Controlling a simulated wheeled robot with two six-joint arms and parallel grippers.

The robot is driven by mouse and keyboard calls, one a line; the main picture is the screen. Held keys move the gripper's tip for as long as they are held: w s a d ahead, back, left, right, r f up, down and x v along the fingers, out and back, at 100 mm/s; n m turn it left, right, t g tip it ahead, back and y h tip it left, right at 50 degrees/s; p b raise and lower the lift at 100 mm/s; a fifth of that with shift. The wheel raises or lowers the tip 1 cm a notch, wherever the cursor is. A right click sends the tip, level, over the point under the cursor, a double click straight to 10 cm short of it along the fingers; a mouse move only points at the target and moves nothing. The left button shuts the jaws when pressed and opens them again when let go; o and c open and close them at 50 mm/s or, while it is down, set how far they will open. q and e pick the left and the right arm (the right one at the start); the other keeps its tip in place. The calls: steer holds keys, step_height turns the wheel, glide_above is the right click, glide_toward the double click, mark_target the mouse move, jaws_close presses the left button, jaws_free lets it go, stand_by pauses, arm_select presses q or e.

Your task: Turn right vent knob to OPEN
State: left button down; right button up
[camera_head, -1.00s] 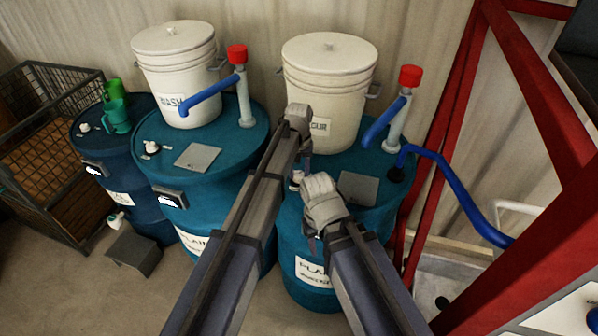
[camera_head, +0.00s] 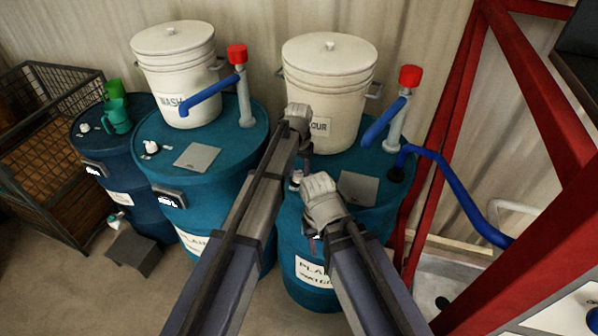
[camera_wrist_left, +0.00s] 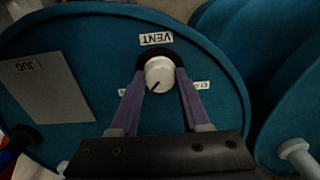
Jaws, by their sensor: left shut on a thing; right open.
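The right vent knob (camera_wrist_left: 158,74) is white and round with a dark pointer mark toward the lower left in the left wrist view. It sits on the teal drum lid (camera_wrist_left: 85,110), below an upside-down VENT label (camera_wrist_left: 156,39). My left gripper (camera_wrist_left: 160,80) is shut on the knob, one purple finger on each side. Small labels flank it; the right one (camera_wrist_left: 205,87) is partly legible, the left one partly hidden. In the head view the knob (camera_head: 297,179) shows just below my left gripper (camera_head: 302,165). My right gripper (camera_head: 316,236) is open and empty in front of the drum.
A white bucket (camera_head: 330,85) and a blue pipe with a red cap (camera_head: 410,76) stand on the same drum. A grey plate (camera_head: 358,188) lies on its lid. Another teal drum (camera_head: 225,165) stands left. Red frame beams (camera_head: 535,85) rise at the right.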

mark_target(299, 174)
arm_select(q)
steer(key=shift+c, duration=1.8)
jaws_free()
step_height(299, 174, up, 8)
steer(key=p, duration=0.8)
steer(key=shift+f, duration=0.1)
